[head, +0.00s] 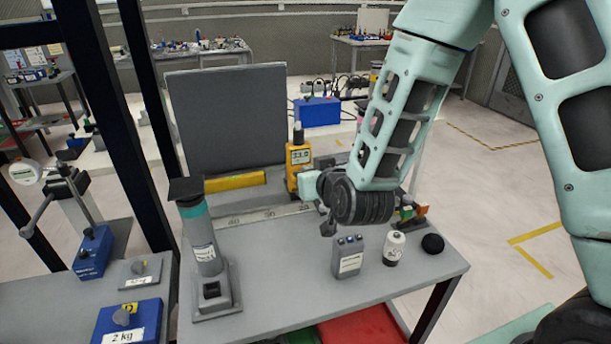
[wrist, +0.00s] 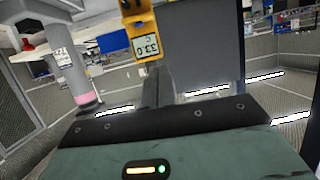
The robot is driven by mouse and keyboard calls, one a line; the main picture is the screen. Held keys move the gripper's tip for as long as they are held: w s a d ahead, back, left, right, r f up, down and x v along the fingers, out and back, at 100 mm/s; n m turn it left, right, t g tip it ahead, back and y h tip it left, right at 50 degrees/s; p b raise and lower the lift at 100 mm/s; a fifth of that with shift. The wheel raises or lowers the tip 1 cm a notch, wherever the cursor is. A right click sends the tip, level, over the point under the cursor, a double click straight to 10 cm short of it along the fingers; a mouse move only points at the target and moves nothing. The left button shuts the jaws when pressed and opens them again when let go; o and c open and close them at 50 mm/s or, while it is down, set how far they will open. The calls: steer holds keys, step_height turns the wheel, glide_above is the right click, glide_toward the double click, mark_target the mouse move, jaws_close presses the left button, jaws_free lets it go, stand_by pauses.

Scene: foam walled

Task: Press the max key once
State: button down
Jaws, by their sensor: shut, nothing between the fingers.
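A yellow meter (head: 300,167) with a lit display and a dark top stands at the back of the grey table. Its display reads about 23.0 in the head view. In the wrist view, which looks turned over, the meter (wrist: 142,22) is at the top, cut off by the edge. A dark spot, perhaps a key, shows on its face there; no key label is legible, so I cannot tell the max key. My gripper (wrist: 157,80) is shut and empty, its fingers pointing toward the meter. In the head view my gripper (head: 312,187) is just right of the meter, its fingertips unclear; contact is not visible.
A grey post with a teal band (head: 203,240) stands at the table's left. A grey box (head: 348,257), a white bottle (head: 394,248) and a black round object (head: 433,243) stand at the front right. A dark upright panel (head: 227,118) is behind.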

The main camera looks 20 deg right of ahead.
steer(key=shift+w+d+f+m+t+h, duration=0.15)
steer(key=shift+w+d+t+h, duration=0.15)
steer(key=shift+d, duration=0.25)
steer(key=shift+w+d+r+m+t+h, duration=0.1)
steer(key=shift+w+d+m+t+h, duration=0.15)
steer(key=shift+d, duration=0.3)
steer(key=p+x, duration=0.2)
steer(key=x, duration=0.7)
steer(key=f, duration=0.3)
steer(key=shift+w+p, duration=0.35)
steer(key=shift+p, duration=0.05)
steer(key=shift+f, duration=0.75)
